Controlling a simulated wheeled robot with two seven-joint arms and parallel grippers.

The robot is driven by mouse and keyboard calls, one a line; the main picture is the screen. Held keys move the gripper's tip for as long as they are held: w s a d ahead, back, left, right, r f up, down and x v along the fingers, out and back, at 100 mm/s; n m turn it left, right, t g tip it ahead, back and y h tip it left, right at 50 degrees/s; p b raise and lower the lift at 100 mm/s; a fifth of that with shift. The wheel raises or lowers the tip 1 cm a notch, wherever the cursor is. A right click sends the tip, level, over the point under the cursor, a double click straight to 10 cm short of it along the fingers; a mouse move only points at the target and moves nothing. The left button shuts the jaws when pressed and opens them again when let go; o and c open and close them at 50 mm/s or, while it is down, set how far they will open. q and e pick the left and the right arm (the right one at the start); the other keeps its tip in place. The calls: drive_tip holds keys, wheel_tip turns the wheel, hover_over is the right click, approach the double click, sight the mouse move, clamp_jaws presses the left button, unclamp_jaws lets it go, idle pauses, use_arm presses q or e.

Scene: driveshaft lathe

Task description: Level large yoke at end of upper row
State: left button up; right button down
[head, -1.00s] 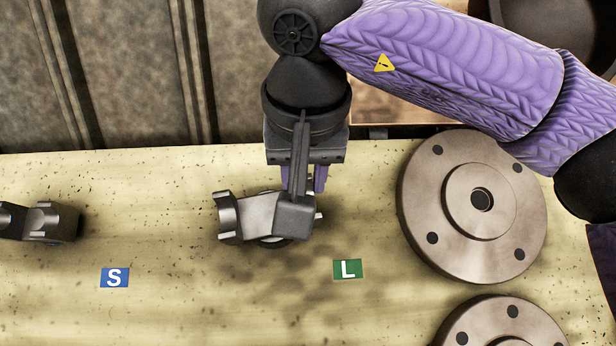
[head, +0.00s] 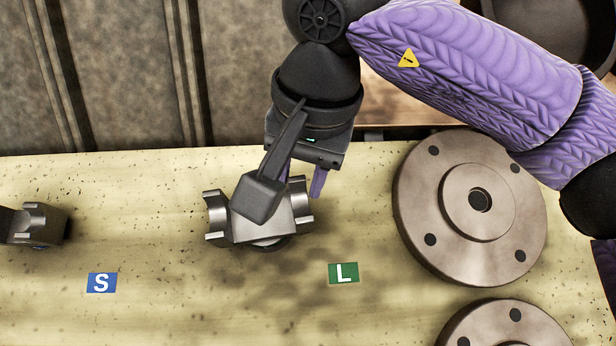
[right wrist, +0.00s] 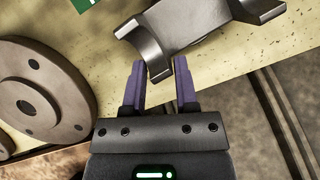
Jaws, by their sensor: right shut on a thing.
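The large yoke (head: 277,229), a grey metal piece with forked ends, is at the middle of the pale speckled tabletop, above and left of the green L label (head: 343,273). My right gripper (head: 300,188) reaches it from behind, its wrist turned. In the right wrist view, the purple fingers (right wrist: 160,72) stand either side of one prong of the yoke (right wrist: 185,22) and are shut on it. My wrist housing hides part of the yoke in the head view. Whether the yoke touches the table is unclear. My left gripper is not in view.
Another forked yoke (head: 40,225) lies at the left edge above the blue S label (head: 101,283). Two round flanges (head: 425,225) (head: 500,325) lie at the right. The table between the S label and the large yoke is clear.

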drive_tip(key=shift+a, duration=0.15)
idle(0.3)
drive_tip(key=c, duration=0.8)
unclamp_jaws()
drive_tip(key=o, duration=0.5)
drive_tip(key=shift+w+a+f, duration=0.1)
drive_tip(key=shift+w+a, duration=0.05)
drive_tip(key=shift+a, duration=0.4)
drive_tip(key=shift+d, duration=0.15)
drive_tip(key=shift+d, duration=0.1)
